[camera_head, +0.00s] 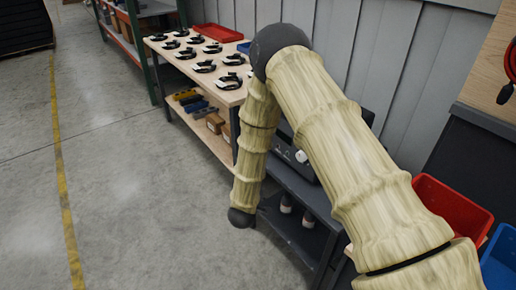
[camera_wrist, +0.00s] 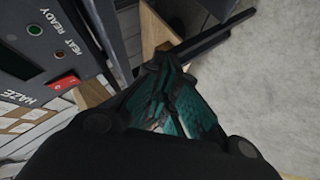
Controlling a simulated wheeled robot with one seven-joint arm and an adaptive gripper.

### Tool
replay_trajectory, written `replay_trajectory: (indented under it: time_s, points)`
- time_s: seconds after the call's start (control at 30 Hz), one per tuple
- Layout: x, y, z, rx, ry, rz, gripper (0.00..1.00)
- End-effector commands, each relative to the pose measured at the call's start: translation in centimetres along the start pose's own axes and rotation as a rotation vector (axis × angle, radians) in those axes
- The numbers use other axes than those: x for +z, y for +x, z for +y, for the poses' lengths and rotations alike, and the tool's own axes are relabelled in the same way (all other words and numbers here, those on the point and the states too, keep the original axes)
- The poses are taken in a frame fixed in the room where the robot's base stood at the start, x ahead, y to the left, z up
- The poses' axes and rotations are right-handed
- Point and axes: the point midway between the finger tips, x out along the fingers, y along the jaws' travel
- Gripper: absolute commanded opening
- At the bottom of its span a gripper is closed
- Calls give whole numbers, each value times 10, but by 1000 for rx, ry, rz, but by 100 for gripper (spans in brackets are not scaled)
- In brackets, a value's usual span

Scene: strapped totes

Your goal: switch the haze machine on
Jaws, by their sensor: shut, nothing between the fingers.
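The haze machine (camera_head: 291,156) is a dark box on a grey shelf unit, partly hidden behind my arm in the head view. In the wrist view its dark panel (camera_wrist: 85,32) fills the upper left, with the words HAZE, HEAT and READY. A red rocker switch (camera_wrist: 62,84) sits beside the HAZE label; I cannot tell which way it is set. A green light (camera_wrist: 34,30) and a small dull orange light (camera_wrist: 60,54) are on the panel. My gripper (camera_wrist: 164,64) is shut and empty, to the right of the switch and apart from it. The head view hides my gripper.
A wooden bench (camera_head: 228,94) with several black-and-white devices and a red tray (camera_head: 217,33) stands at the back. Bottles (camera_head: 308,218) stand on the lower shelf of the grey unit (camera_head: 285,232). A red bin (camera_head: 452,208) is at the right. The floor at left is clear.

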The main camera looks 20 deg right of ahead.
Motion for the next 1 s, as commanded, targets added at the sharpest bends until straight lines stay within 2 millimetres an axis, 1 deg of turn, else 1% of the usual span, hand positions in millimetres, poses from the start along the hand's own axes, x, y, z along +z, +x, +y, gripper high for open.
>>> replay_trajectory:
  time_s: [0.03,0.1,0.23,0.4,0.53,0.7,0.8,1.0]
  points:
    - [-12,17,-5,51,-16,14,0]
    - [-31,29,0,121,-49,19,0]
    - [-66,46,12,246,-103,8,0]
    - [-105,59,27,393,-168,-49,0]
    - [-131,61,36,485,-211,-120,0]
    - [-158,57,46,570,-262,-245,0]
    - [-171,51,50,597,-289,-327,0]
    - [-189,36,55,605,-333,-470,0]
